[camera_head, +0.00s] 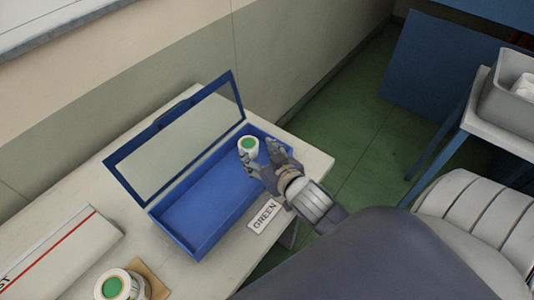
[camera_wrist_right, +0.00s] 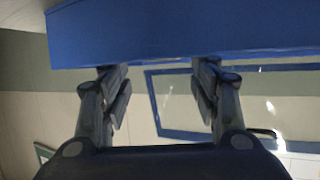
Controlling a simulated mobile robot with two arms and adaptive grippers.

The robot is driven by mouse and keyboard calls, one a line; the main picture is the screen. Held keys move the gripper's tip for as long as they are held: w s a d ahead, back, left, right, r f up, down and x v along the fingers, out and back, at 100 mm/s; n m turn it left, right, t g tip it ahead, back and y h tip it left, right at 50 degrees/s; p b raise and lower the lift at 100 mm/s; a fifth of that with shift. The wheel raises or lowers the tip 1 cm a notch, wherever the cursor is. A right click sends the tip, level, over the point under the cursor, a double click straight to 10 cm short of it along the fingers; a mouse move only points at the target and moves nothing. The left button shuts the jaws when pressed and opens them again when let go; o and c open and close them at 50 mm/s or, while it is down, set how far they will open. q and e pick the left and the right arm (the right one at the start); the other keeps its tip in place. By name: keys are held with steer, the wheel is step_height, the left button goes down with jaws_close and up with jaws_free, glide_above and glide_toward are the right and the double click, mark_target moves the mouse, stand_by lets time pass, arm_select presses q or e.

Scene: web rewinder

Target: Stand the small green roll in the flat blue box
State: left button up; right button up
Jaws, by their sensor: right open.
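The small green roll (camera_head: 249,146), white with a green top face, stands upright at the far right end of the open flat blue box (camera_head: 192,222). My right gripper (camera_head: 262,158) is at that end of the box, just beside the roll on its near right side. Its fingers are apart with nothing between them, and they partly hide the box's right end. In the right wrist view the open fingers (camera_wrist_right: 160,78) point at the box's blue wall (camera_wrist_right: 180,30); the roll does not show there. My left gripper is not in view.
The box's windowed lid (camera_head: 180,140) stands open at the back. A label reading GREEN (camera_head: 264,216) lies in front of the box. Another green-centred roll (camera_head: 114,288) and a white, red-striped case (camera_head: 62,250) are at the left. A grey bin (camera_head: 508,95) stands far right.

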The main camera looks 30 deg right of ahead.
steer(key=shift+v, duration=2.3)
